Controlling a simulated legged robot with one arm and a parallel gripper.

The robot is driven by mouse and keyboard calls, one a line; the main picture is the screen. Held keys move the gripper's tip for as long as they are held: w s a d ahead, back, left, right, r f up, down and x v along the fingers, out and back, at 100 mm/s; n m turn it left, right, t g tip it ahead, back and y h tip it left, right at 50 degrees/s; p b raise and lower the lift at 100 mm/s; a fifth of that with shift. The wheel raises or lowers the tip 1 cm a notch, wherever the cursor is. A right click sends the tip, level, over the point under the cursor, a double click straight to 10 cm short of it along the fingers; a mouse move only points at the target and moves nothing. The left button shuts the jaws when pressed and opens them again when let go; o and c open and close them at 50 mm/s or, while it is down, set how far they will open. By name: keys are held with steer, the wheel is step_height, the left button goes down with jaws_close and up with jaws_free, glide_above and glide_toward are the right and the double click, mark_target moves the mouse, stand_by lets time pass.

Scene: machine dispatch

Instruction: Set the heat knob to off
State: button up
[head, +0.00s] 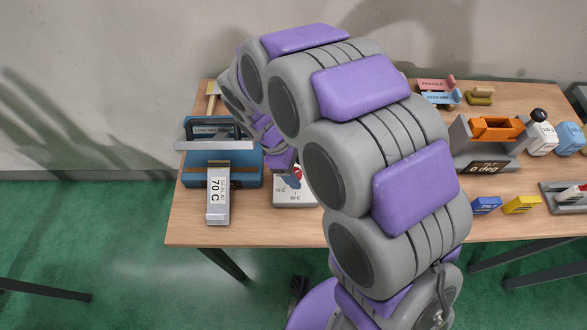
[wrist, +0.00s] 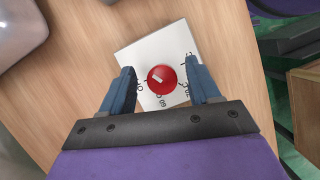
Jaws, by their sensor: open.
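The heat knob (wrist: 165,73) is a round red dial with a short white mark, on a white square box (wrist: 148,50) with printed labels. In the wrist view the mark lies left of the dial's middle; which label it points to is unclear. My gripper (wrist: 160,72) is open, its two blue fingers on either side of the knob with gaps between. In the head view the white box (head: 293,198) stands near the table's front edge, with labels that seem to read 70 C and 60 C. My gripper and arm partly hide the knob there.
Left of the box are a blue machine (head: 192,178) with a grey bar handle and a grey block (head: 218,208) reading 70 C. Right of my arm are a grey fixture with an orange part (head: 497,128), and blue (head: 486,205) and yellow (head: 522,204) blocks.

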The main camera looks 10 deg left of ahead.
steer(key=shift+d+f, duration=0.1)
steer(key=shift+d, duration=0.15)
steer(key=shift+a+f, duration=0.1)
steer(key=shift+a, duration=0.65)
steer(key=shift+a+f, duration=0.1)
steer(key=shift+a, duration=0.4)
steer(key=c, duration=0.3)
steer(key=shift+d, duration=0.85)
steer(key=c, duration=0.6)
steer(key=shift+a, duration=0.15)
steer(key=shift+c, duration=0.6)
